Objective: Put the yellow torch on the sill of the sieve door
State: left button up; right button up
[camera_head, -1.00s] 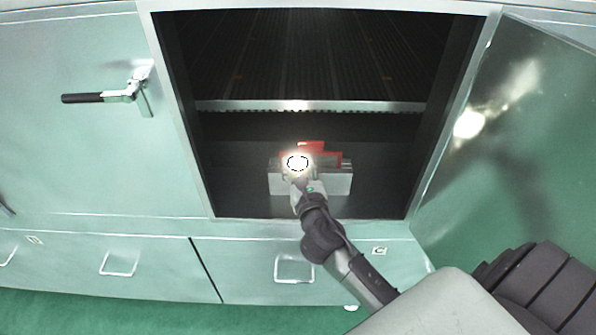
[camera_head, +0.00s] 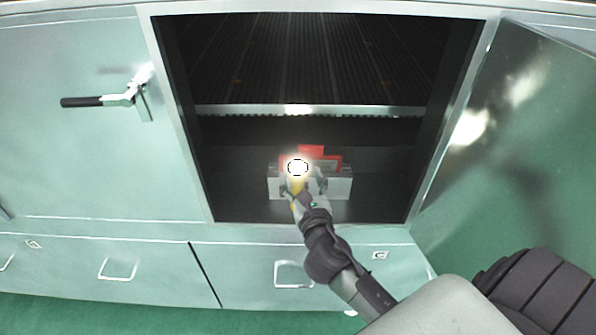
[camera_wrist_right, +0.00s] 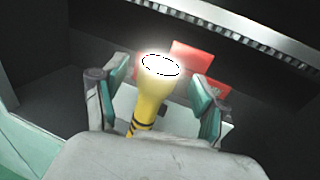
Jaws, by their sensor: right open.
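The yellow torch (camera_head: 297,184) stands roughly upright with its lit lens upward, inside the open sieve door, in front of a light grey box. In the right wrist view the torch (camera_wrist_right: 152,100) is between the two fingers, with gaps on both sides. My right gripper (camera_head: 305,186) is open around it, and its fingers (camera_wrist_right: 157,98) do not touch the torch. The torch's foot is hidden by the gripper, so I cannot tell exactly what it stands on. The sill (camera_head: 370,211) is the dark floor at the front of the opening. My left gripper is not in view.
The grey box (camera_head: 340,188) holds red pieces (camera_head: 312,151) just behind the torch. The sieve deck's metal edge (camera_head: 310,110) crosses above. The open door (camera_head: 520,130) stands at the right, and a black-handled latch (camera_head: 105,98) at the left. The sill is bare to both sides.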

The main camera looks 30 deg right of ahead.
jog(key=b+v, duration=0.1)
jog(key=v, duration=0.8)
jog(key=shift+b, duration=0.3)
jog(key=s+a+f+m+g+y, duration=0.1)
jog(key=s+f+m+g, duration=0.2)
jog(key=f, duration=0.9)
jog(key=a+f+m+g+y, duration=0.15)
jog(key=f+m, duration=0.25)
jog(key=f, duration=0.7)
jog(key=s+f+m+g+y, duration=0.2)
jog(key=f+m+g, duration=0.2)
jog(key=f, duration=0.8)
jog(key=s+f+m+g, duration=0.4)
jog(key=s+f+m, duration=0.5)
jog(key=s, duration=0.5)
jog(key=s+f+m+g+y, duration=0.1)
jog(key=s+f+m+g, duration=0.2)
jog(key=s+f+m, duration=0.7)
jog(key=s+f, duration=0.3)
jog(key=s, duration=0.2)
jog(key=shift+s+f+g, duration=0.25)
jog(key=shift+g, duration=0.1)
